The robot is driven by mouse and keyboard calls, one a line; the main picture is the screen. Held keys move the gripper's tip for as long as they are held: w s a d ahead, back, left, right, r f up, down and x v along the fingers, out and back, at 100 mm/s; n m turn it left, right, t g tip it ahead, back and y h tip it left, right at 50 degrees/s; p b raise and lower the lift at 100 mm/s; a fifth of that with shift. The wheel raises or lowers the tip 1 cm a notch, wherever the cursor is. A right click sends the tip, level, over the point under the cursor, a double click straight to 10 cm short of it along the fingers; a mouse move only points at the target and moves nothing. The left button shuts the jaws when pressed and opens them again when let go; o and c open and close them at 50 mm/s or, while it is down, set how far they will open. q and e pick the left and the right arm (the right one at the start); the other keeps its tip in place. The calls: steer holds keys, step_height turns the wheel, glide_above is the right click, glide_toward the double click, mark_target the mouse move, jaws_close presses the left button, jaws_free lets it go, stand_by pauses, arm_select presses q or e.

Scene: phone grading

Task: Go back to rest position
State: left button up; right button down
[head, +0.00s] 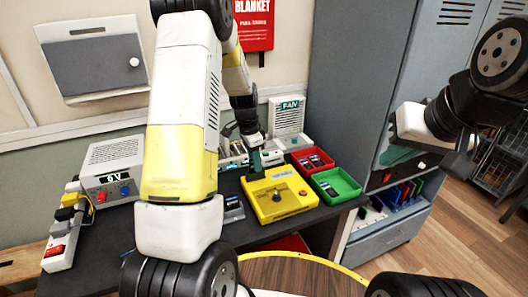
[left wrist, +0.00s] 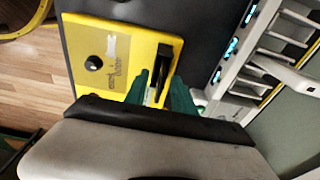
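My left gripper (head: 256,160) is low over the bench in the head view, at the back left edge of a yellow tester (head: 285,203) with a black knob. In the left wrist view its green fingers (left wrist: 160,92) stand apart on either side of a dark slot or thin dark piece in the yellow tester (left wrist: 134,48); I cannot tell which. My left arm crosses the head view and hides part of the bench. My right gripper (head: 398,156) is at the right in front of the grey cabinet, with green finger parts showing; its opening is hidden.
A red bin (head: 328,167) and a green bin (head: 355,191) hold small dark devices right of the tester. A power supply (head: 112,160) and power strip (head: 62,245) stand left. A fan unit (head: 290,115) is behind. The grey cabinet (head: 350,75) stands close on the right.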

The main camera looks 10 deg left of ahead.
arm_select(q)
steer(key=s+r+n+t, duration=0.15)
steer(key=s+r, duration=0.25)
steer(key=r, duration=0.5)
steer(key=s+r+n, duration=0.2)
steer(key=s+r, duration=0.1)
steer(key=r, duration=0.6)
steer(key=s+d+r+n+t, duration=0.2)
steer(key=s+r+n, duration=0.1)
steer(key=s, duration=0.7)
steer(key=s+d+r+n+t+h, duration=0.1)
steer(key=s+r+n, duration=0.3)
steer(key=s, duration=0.5)
steer(key=shift+s+d+r+t, duration=0.2)
steer(key=shift+s+d+t, duration=0.15)
steer(key=shift+d+t, duration=0.1)
